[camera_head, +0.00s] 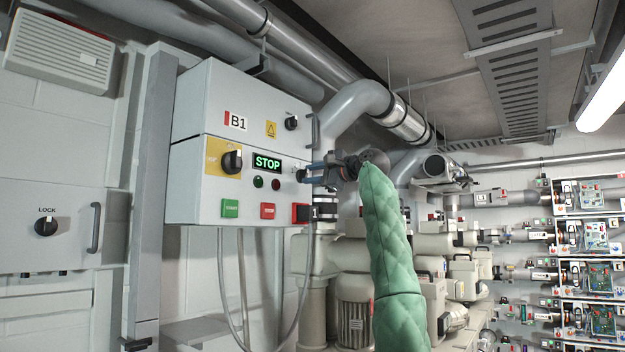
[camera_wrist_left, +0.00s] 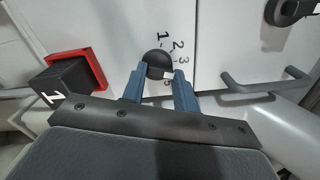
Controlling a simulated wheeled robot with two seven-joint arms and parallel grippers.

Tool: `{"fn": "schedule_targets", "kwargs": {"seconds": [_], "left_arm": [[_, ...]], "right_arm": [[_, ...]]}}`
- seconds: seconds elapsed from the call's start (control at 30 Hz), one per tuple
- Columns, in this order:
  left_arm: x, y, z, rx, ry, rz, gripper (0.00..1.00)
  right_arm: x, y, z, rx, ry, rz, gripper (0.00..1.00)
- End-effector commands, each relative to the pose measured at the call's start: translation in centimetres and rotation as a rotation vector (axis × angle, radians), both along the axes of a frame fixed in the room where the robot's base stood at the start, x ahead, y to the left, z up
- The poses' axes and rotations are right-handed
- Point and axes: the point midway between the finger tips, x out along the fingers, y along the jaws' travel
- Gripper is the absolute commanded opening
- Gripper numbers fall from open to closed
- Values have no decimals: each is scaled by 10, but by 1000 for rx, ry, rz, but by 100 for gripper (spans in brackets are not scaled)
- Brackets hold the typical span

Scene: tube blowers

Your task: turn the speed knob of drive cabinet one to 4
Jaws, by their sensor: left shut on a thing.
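Drive cabinet one is a light grey box (camera_head: 205,150) marked B1, on the wall left of centre in the head view. Its display (camera_head: 267,163) reads STOP in green. My left gripper (camera_head: 309,173) is at the right end of the cabinet's lower front. In the wrist view its two blue fingers (camera_wrist_left: 158,76) are shut on the sides of a round black speed knob (camera_wrist_left: 157,60). The figures 1, 2 and 3 show beside the knob, and a 5 shows lower down; the 4 is hidden or unclear. I cannot tell the knob's setting for sure. My right gripper is not in view.
A yellow-plated black selector (camera_head: 232,161), a green button (camera_head: 230,208) and a red button (camera_head: 267,211) are left of my gripper. A red-framed black switch (camera_head: 301,213) sits just below it. Another black knob (camera_head: 291,123) is above. Thick pipes run behind.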

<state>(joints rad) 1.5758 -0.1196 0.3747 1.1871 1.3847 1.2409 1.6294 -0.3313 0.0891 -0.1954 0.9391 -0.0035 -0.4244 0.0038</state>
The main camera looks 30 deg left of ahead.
Motion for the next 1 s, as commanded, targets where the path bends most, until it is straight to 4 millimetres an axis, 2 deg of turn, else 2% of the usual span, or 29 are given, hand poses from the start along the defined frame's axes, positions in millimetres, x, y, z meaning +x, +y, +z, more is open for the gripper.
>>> {"fn": "schedule_targets", "kwargs": {"seconds": [0.1, 0.33, 0.97, 1.0], "left_arm": [[1, 0, -4, 4, 80, -1, 7], [2, 0, -3, 13, 194, -1, 7], [2, 0, -3, 17, 253, 0, 7], [2, 0, -3, 17, 253, 0, 33]], "right_arm": [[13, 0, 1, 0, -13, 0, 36], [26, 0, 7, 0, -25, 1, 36], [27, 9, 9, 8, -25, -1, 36], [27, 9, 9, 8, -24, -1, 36]]}}
